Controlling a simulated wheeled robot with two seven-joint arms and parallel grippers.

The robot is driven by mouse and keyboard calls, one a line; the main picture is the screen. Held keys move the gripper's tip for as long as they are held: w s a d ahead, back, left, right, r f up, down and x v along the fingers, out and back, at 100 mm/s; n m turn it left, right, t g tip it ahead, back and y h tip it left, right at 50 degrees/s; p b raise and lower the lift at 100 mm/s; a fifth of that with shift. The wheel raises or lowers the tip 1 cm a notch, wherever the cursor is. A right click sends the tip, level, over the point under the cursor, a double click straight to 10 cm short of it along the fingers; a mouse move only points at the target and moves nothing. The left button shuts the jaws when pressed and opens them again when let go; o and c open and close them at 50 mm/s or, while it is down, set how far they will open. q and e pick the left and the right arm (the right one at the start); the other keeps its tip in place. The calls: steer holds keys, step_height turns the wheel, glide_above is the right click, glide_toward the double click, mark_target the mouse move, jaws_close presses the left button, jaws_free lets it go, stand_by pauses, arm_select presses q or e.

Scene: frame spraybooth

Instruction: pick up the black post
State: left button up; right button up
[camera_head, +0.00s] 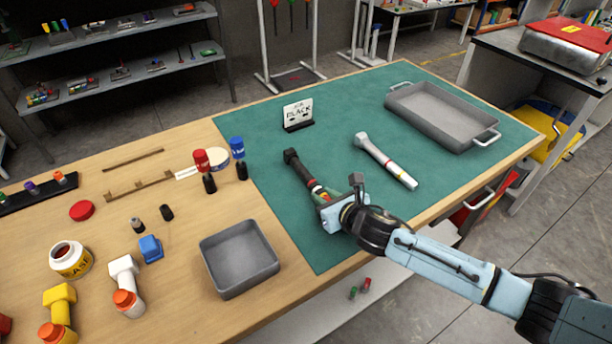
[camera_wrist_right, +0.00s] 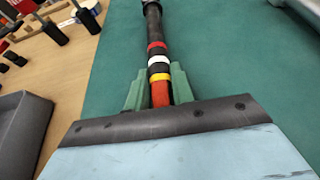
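The black post (camera_head: 297,170) is a dark rod with a thicker head at its far end. In the right wrist view the post (camera_wrist_right: 153,25) shows red, white and yellow bands and an orange-red near end. My right gripper (camera_head: 324,194) is at this near end, over the green mat. In the right wrist view its green fingers (camera_wrist_right: 160,92) flank the post closely on both sides and look shut on it. Whether the post touches the mat is not clear. A sign reading "BLACK" (camera_head: 298,113) stands beyond it. My left gripper is not in view.
A white post (camera_head: 385,160) lies on the green mat (camera_head: 350,95) to the right. A grey handled tray (camera_head: 393,100) is at the back right. A grey bin (camera_head: 238,290) stands at the front left.

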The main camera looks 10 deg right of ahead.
jaws_close()
